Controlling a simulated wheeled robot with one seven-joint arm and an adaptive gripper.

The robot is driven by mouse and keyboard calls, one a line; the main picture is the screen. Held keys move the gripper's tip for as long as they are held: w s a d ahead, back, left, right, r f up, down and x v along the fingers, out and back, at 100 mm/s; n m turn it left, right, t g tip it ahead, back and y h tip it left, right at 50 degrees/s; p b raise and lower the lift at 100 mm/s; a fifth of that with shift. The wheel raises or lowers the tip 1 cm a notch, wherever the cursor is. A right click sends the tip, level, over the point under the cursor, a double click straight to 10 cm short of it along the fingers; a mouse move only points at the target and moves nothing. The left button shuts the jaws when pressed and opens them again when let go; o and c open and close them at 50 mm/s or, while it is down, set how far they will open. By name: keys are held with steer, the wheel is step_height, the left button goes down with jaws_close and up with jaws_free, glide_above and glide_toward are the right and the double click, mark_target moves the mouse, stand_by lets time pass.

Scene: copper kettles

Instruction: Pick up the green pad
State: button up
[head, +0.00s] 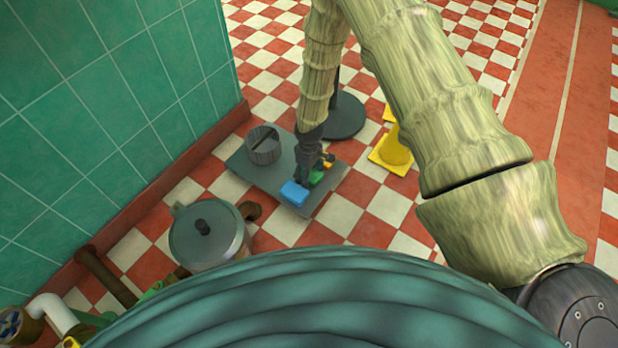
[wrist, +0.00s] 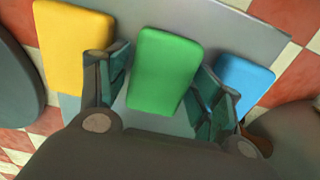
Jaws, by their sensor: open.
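The green pad (wrist: 164,68) lies between the two open fingers of my gripper (wrist: 158,92) in the wrist view. In the head view the green pad (head: 316,178) shows only partly beside my gripper (head: 311,176), which reaches down over the grey board (head: 325,202). A yellow pad (wrist: 72,48) is left of the fingers in the wrist view, and a blue pad (wrist: 243,82) is right of them, close to the right finger. In the head view the blue pad (head: 294,193) lies near the board's front edge. Whether the fingers touch the green pad cannot be told.
A grey slatted pot (head: 263,147) stands on the board's left part. A lidded kettle (head: 208,236) stands in front of the board by the green tiled wall (head: 120,80). A dark round base (head: 340,115) and a yellow cone (head: 396,150) stand behind and right.

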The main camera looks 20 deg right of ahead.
steer(key=c, duration=0.7)
steer(key=shift+r, duration=0.1)
steer(key=shift+r+p, duration=0.55)
steer(key=shift+r, duration=0.05)
steer(key=r+p, duration=0.2)
steer(key=shift+s+a+r, duration=0.1)
steer(key=shift+s+r, duration=0.2)
steer(key=shift+s, duration=0.05)
steer(key=s+a+p, duration=0.1)
steer(key=s+p, duration=0.1)
steer(key=s, duration=0.5)
steer(key=s+a+r+p, duration=0.1)
steer(key=s+a+p, duration=0.1)
steer(key=s, duration=0.6)
steer(key=shift+p, duration=0.65)
steer(key=shift+a, duration=0.1)
